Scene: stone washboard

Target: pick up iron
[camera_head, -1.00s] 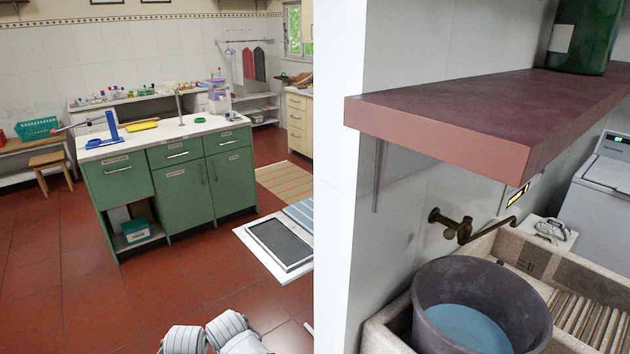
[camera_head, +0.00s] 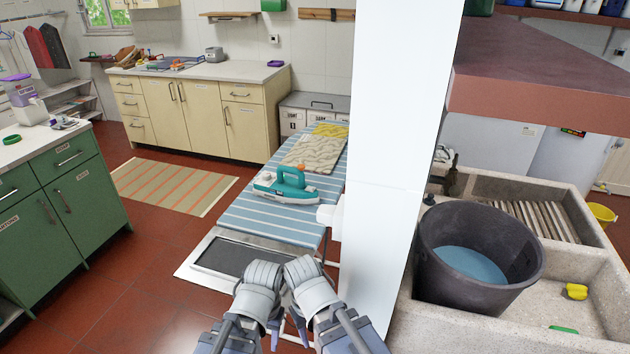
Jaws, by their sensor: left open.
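A teal and white iron (camera_head: 285,187) with an orange knob rests on an ironing board (camera_head: 265,220) with a blue and white striped cover. A folded patterned cloth (camera_head: 314,153) lies behind it. My left gripper (camera_head: 274,336) is open at the bottom centre, well in front of and below the iron, not touching it. Its fingers are mostly hidden by my wrist. My right wrist is beside it; the right gripper's fingers cannot be made out clearly.
A white wall pillar (camera_head: 385,180) stands just right of the board. A stone sink (camera_head: 590,300) with a dark bucket (camera_head: 440,235) is beyond it. A green cabinet (camera_head: 60,210) stands left. Red floor and a striped rug (camera_head: 172,186) lie between.

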